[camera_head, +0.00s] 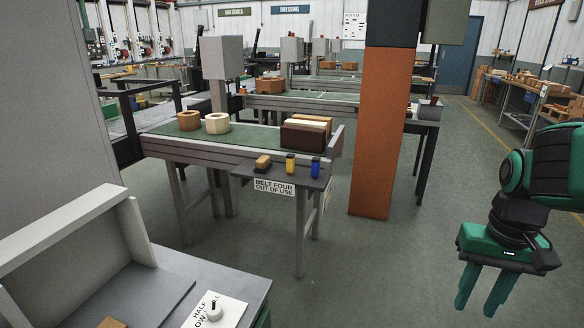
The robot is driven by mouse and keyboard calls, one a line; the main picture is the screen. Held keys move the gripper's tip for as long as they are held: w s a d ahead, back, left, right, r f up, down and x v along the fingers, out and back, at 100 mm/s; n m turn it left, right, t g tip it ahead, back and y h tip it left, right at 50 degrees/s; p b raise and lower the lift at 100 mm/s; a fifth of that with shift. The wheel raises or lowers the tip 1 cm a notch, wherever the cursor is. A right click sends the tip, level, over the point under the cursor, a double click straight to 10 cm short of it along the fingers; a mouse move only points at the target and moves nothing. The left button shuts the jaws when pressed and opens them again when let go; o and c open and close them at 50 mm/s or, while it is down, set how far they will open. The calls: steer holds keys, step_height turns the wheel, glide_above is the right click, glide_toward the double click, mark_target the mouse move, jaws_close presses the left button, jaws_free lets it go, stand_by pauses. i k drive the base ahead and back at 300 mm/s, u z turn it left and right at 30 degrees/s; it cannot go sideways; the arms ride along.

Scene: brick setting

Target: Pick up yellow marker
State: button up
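A small upright yellow object, which looks like the yellow marker (290,164), stands on a dark side shelf (276,172) at the front of a green-topped conveyor table. A similar blue object (315,168) stands just to its right, and a low tan and dark block (262,163) sits to its left. My gripper (478,306) hangs at the lower right over the floor, fingers pointing down. Its two green fingers are apart with nothing between them. It is well to the right of the shelf and apart from it.
An orange-brown pillar (376,140) stands between the shelf and my arm. The conveyor table (165,146) carries wooden rings and a stack of blocks. A grey bench with a paper sign (232,312) and a white knob-like object is at lower left. Open floor lies between.

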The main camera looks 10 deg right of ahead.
mark_target(290, 157)
steer(key=z, duration=0.2)
steer(key=k, duration=0.55)
steer(key=z, duration=0.5)
steer(key=i, duration=1.9)
steer(key=u, duration=0.75)
